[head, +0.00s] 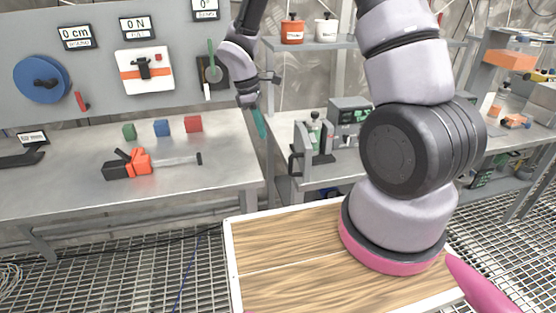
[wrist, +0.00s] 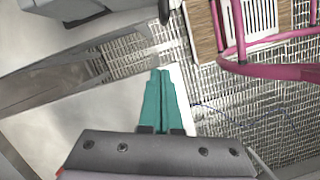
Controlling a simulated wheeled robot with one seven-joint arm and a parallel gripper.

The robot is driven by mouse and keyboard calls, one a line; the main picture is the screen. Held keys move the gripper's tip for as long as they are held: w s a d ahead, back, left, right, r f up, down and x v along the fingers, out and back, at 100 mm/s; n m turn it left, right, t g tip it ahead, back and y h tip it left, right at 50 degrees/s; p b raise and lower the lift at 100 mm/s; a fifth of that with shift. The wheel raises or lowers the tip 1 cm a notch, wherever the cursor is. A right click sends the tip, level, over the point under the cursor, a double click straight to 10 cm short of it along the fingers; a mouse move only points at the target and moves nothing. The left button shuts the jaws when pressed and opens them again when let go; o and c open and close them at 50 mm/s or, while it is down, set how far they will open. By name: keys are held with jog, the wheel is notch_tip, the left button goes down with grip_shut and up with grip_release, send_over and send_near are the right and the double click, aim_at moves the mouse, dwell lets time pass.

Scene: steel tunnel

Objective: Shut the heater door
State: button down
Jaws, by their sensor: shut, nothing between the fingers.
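My gripper (head: 259,123) has teal fingers and hangs pointing down near the right end of the left steel table. In the wrist view its fingers (wrist: 160,85) are together, with nothing between them. It is apart from the equipment on the right bench. A grey boxy device (head: 350,112) with a small display stands on that bench, partly behind my arm. I cannot tell which of these is the heater, and no heater door is clearly visible.
The left table (head: 225,150) holds green, blue and red blocks (head: 162,127) and an orange and black tool (head: 140,162). A panel behind has a blue wheel (head: 41,79) and a white switch plate (head: 145,70). A shelf (head: 320,43) holds red and white pots.

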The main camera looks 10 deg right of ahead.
aim_at(300, 155)
jog(key=s+d+f, duration=0.2)
jog(key=d+f, duration=0.3)
jog(key=f, duration=0.5)
jog(key=shift+s+d, duration=0.25)
jog(key=shift+d, duration=0.1)
